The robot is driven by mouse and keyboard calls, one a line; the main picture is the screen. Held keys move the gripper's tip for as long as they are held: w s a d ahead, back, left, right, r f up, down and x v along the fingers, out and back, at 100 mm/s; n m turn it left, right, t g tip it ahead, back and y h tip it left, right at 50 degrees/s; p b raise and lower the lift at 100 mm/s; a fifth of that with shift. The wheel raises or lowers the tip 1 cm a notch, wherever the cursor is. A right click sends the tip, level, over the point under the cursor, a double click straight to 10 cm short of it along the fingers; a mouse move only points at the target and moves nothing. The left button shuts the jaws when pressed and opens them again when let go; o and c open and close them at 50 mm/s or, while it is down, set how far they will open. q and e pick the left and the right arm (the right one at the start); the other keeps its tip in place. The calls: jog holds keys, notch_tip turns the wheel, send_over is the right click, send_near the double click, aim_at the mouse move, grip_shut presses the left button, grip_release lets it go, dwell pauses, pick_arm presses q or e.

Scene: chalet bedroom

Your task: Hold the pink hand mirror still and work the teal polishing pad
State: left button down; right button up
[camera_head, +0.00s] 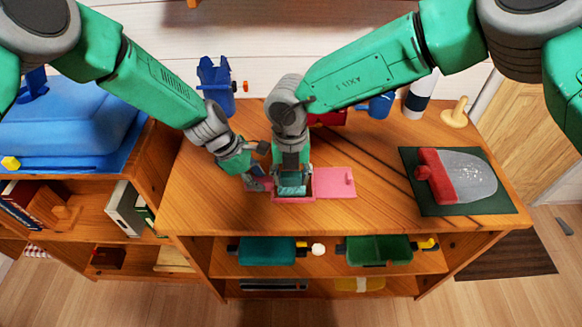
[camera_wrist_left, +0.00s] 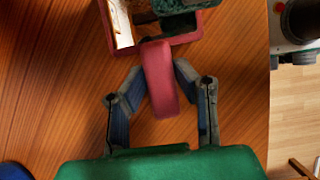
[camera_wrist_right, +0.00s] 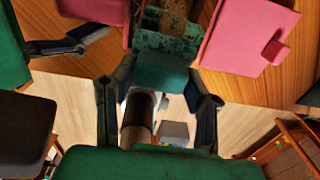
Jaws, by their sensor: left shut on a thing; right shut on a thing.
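The pink hand mirror (camera_head: 310,199) lies on the wooden tabletop near its front edge. Its pink handle (camera_wrist_left: 158,85) is between the fingers of my left gripper (camera_wrist_left: 158,72), which is shut on it; the left gripper (camera_head: 257,184) shows in the head view at the mirror's left. The teal polishing pad (camera_wrist_right: 160,74) is held in my right gripper (camera_wrist_right: 162,70), which is shut on it and points down over the mirror; the pad also shows in the head view (camera_head: 292,190). A flat pink panel with a small knob (camera_wrist_right: 245,40) extends to the right. The pad hides much of the mirror's face.
A dark green mat (camera_head: 455,206) with a red and grey tool (camera_head: 465,176) lies at the right. A blue object (camera_head: 215,80), red box (camera_head: 330,118), blue mug (camera_head: 380,105) and wooden cone (camera_head: 455,113) stand at the back. Shelves below hold bins (camera_head: 266,250).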

jog(key=shift+f, duration=0.45)
jog(key=shift+w+f, duration=0.7)
jog(key=shift+f, duration=0.25)
jog(key=shift+c, duration=0.6)
jog(key=shift+w+r, duration=0.15)
jog(key=shift+w, duration=2.85)
jog(key=shift+s, duration=3.75)
jog(key=shift+r, duration=4.1)
pick_arm(q)
jog(key=c, duration=1.2)
grip_release()
